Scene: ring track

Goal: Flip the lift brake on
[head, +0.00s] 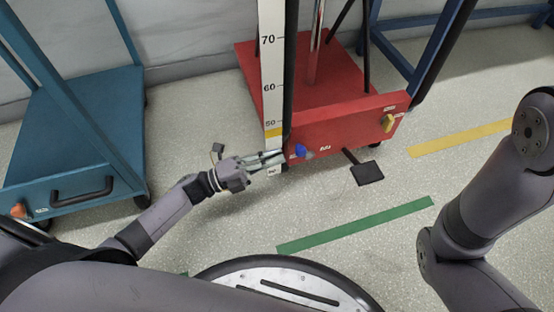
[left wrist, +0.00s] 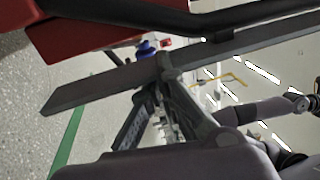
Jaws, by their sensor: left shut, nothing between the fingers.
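The red lift base (head: 330,128) carries a blue knob (head: 300,151) near its left front corner and a yellow knob (head: 388,123) at its right. The labels beside them are too small to read. A black pedal (head: 368,173) sticks out low at the front. My left gripper (head: 279,159) is shut and empty, just left of the blue knob at the foot of the white scale; I cannot tell if it touches anything. The left wrist view shows the blue knob (left wrist: 145,48) beyond the gripper fingers (left wrist: 150,95). My right gripper is out of view.
The white scale post (head: 272,70) rises beside my left gripper. A teal cart (head: 80,125) with a black handle and an orange knob (head: 18,210) stands at the left. Green (head: 355,224) and yellow (head: 460,138) strips mark the floor. Open floor lies before the lift.

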